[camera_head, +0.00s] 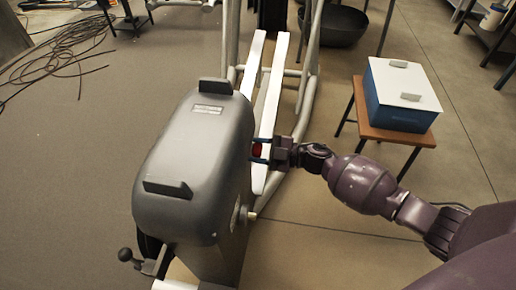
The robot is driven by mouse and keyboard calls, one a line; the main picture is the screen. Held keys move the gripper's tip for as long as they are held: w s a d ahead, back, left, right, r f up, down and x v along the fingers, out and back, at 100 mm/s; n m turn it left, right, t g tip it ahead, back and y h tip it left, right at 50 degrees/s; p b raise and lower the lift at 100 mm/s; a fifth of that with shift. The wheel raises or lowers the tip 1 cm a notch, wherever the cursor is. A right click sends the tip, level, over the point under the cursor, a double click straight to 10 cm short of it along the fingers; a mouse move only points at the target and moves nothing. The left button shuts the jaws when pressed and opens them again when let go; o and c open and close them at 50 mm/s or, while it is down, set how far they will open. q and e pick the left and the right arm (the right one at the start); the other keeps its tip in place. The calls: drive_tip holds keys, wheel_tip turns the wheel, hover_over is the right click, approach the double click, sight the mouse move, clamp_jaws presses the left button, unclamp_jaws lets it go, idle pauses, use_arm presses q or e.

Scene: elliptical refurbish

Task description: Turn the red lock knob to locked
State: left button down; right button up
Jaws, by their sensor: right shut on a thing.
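The red lock knob (257,149) sits on the right side of the grey elliptical housing (195,145). Only a small red patch of it shows between my gripper's fingers. My right gripper (259,150) comes in from the right and is shut on the knob, close against the housing's side. The knob's exact turn angle cannot be made out. My left gripper is not in view.
A blue box with a white lid (402,92) stands on a small wooden table (366,120) at the right. White foot rails (270,105) run behind the gripper. A dark round bowl (343,27) and coiled cables (65,55) lie on the floor.

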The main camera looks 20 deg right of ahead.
drive_tip(key=n, duration=0.3)
drive_tip(key=shift+f+n, duration=0.1)
drive_tip(key=shift+n, duration=0.2)
drive_tip(key=n, duration=0.2)
drive_tip(key=shift+f+n, duration=0.1)
drive_tip(key=shift+n, duration=0.2)
use_arm(q)
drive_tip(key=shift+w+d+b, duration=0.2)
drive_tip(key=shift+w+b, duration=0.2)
drive_tip(key=shift+b, duration=0.05)
use_arm(e)
drive_tip(key=shift+n, duration=1.8)
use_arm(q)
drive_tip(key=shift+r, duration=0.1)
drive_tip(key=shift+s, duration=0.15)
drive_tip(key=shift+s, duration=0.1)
use_arm(e)
drive_tip(key=o, duration=0.9)
drive_tip(key=shift+s, duration=0.1)
